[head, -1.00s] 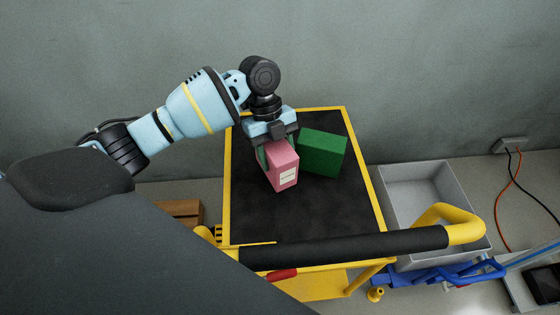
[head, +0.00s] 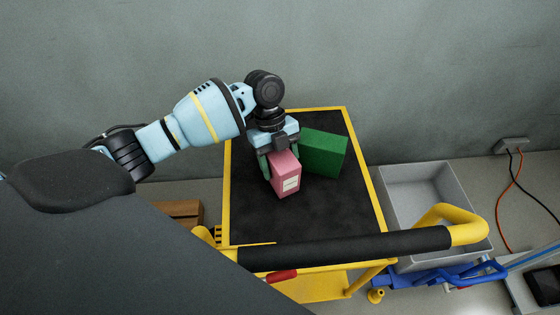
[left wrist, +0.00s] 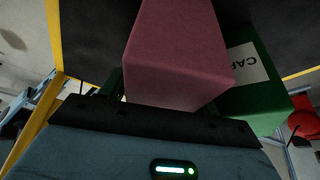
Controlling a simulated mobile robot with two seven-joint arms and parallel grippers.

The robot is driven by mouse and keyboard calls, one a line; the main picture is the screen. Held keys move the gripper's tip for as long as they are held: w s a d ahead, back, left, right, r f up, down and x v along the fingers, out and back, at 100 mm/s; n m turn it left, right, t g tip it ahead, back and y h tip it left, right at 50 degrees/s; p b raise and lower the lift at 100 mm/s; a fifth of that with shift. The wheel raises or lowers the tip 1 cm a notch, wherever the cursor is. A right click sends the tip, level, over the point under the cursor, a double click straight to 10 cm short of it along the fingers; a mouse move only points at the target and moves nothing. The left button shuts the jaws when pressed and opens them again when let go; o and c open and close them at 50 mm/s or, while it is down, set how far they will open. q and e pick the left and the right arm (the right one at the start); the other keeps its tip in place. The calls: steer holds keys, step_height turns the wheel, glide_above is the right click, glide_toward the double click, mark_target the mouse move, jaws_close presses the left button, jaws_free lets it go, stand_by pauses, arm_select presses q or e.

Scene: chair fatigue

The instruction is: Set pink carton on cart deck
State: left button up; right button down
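The pink carton (head: 286,176) with a pale label is at the middle of the black cart deck (head: 270,222), which has a yellow rim. My left gripper (head: 277,163) is around the carton's top from above, its fingers along the carton's sides. In the left wrist view the pink carton (left wrist: 178,55) fills the middle, between the fingers. I cannot tell whether its base touches the deck. My right gripper is not in view.
A green box (head: 324,153) stands on the deck just right of the pink carton. The cart's black-and-yellow handle (head: 350,246) crosses the near side. A grey bin (head: 412,190) is right of the cart. The near deck is clear.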

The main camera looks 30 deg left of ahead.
arm_select(q)
steer(key=shift+r, duration=0.1)
steer(key=p+v, duration=0.1)
steer(key=v, duration=1.1)
steer(key=shift+w, duration=0.1)
